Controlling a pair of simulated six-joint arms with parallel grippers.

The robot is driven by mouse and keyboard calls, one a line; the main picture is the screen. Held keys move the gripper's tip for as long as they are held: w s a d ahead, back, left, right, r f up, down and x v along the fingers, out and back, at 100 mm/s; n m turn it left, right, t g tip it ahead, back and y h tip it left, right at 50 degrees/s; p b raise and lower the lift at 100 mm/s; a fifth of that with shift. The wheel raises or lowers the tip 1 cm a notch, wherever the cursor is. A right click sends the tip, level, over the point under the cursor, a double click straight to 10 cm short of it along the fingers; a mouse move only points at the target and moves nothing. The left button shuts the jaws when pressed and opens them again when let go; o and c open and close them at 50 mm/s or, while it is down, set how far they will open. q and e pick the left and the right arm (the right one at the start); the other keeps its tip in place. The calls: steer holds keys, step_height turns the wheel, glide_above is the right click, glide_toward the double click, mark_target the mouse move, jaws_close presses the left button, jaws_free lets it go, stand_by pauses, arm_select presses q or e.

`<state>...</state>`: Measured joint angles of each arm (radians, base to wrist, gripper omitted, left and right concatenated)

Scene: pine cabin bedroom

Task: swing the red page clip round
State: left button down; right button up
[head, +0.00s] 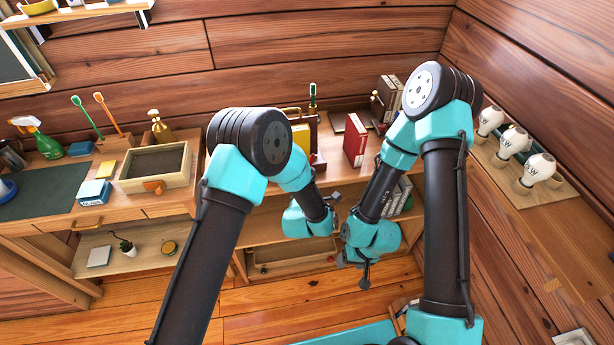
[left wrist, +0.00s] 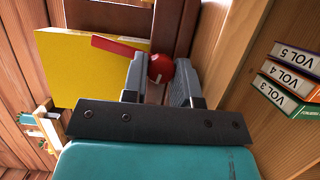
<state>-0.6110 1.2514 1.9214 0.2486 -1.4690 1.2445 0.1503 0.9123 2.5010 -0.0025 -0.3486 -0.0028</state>
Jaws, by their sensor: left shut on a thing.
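The red page clip shows in the left wrist view as a flat red bar (left wrist: 117,46) and a round red knob (left wrist: 160,68). The bar lies across the upper edge of a yellow book or panel (left wrist: 80,75), in front of a brown wooden stand (left wrist: 118,15). My left gripper (left wrist: 159,76) is shut on the knob, one finger on each side. In the head view the stand (head: 319,140) and yellow panel (head: 301,134) show behind my left arm; I cannot make out the clip there. My right gripper (head: 366,274) hangs low in front of the shelf; its finger gap is unclear.
A red book (head: 355,140) stands on the shelf top right of the stand. Several numbered volumes (left wrist: 288,80) lie at the right in the left wrist view. An open wooden drawer box (head: 157,168) is on the left desk, and light bulbs (head: 540,168) stand on the right ledge.

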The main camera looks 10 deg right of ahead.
arm_select(q)
steer(key=c, duration=0.9)
jaws_free()
steer(key=shift+s+f, duration=0.1)
